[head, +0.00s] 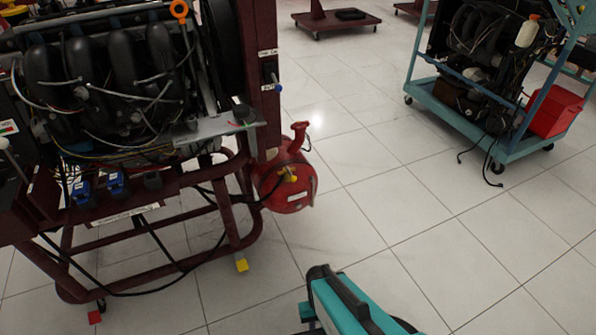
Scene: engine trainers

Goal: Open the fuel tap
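A round red fuel tank (286,195) hangs at the right side of the dark red engine stand, with a red filler neck (299,136) sticking up from it. A small yellow-orange fitting (290,177) sits on the tank's front face, with a dark hose at its left. It looks like the fuel tap, but it is too small to tell its handle position. My gripper is not in view, and nothing is seen touching the tank or the fitting.
The dark red engine stand (233,218) fills the left side, with black hoses hanging low. A teal engine trolley (470,125) with a red box (554,110) stands at the upper right, a cable trailing on the floor. The tiled floor (400,205) between them is clear.

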